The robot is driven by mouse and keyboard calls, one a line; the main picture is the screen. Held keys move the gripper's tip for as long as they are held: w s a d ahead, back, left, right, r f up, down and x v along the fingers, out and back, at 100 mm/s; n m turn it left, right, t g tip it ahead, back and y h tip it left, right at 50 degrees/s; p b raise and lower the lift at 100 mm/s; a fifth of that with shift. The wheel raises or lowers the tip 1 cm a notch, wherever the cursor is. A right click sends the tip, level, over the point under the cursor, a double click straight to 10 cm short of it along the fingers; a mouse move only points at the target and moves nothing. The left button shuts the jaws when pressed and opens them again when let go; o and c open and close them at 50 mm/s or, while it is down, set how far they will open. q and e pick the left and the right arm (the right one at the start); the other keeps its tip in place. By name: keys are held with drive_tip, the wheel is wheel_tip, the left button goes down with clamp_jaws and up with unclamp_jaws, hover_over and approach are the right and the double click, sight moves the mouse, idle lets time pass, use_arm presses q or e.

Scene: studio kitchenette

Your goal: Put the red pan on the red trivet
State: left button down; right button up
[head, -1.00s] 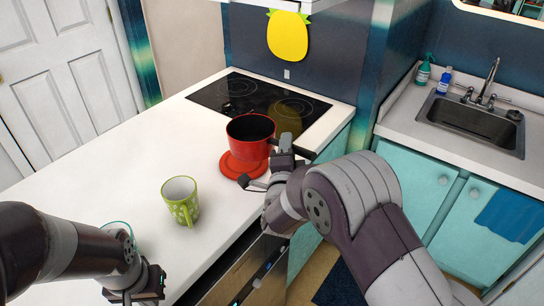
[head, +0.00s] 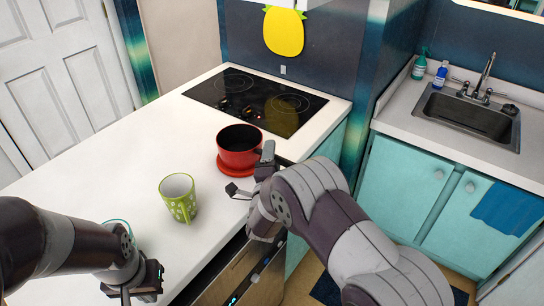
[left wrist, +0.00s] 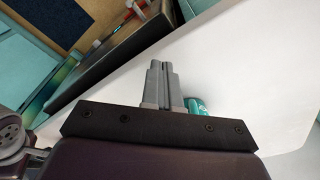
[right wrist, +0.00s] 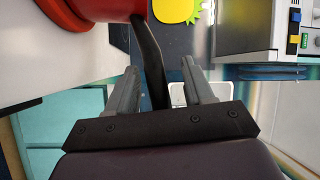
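The red pan (head: 240,142) is upright on the red trivet (head: 234,170) near the counter's right edge; the trivet's rim shows under it and no gap is visible. In the right wrist view the pan (right wrist: 108,9) and trivet (right wrist: 52,18) are at the top left. The pan's black handle (right wrist: 149,55) runs between the fingers of my right gripper (right wrist: 160,88), which are spread apart, with space on the right side. My right gripper (head: 267,160) is at the handle in the head view. My left gripper (left wrist: 160,80) is shut and empty over the counter.
A green patterned mug (head: 180,200) stands left of the pan. A teal-rimmed glass (head: 119,224) is partly hidden by my left arm; a teal object (left wrist: 195,105) shows beside the left fingers. The black cooktop (head: 256,101) is behind the pan. The counter's left side is clear.

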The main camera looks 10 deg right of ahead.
use_arm(q)
wheel_tip(320, 180, down, 2)
drive_tip(key=shift+f+b, duration=0.1)
drive_tip(key=shift+b, duration=1)
use_arm(e)
drive_tip(key=r+v, duration=0.1)
drive_tip(key=v, duration=1.1)
drive_tip(key=s+d+f+n+g+y, duration=0.6)
drive_tip(key=s+n+g, duration=0.3)
drive_tip(key=n+g, duration=0.5)
use_arm(q)
wheel_tip(320, 180, up, 3)
drive_tip(key=p, duration=0.3)
use_arm(e)
drive_tip(key=s+d+r+n+g, duration=0.1)
drive_tip(key=s+d+n, duration=0.1)
drive_tip(key=s, duration=0.3)
drive_tip(key=s+d+r+n+g+h, duration=0.1)
drive_tip(key=s+d+r+n+g, duration=0.1)
drive_tip(key=s, duration=0.3)
drive_tip(key=shift+n, duration=0.4)
drive_tip(key=shift+r, duration=0.1)
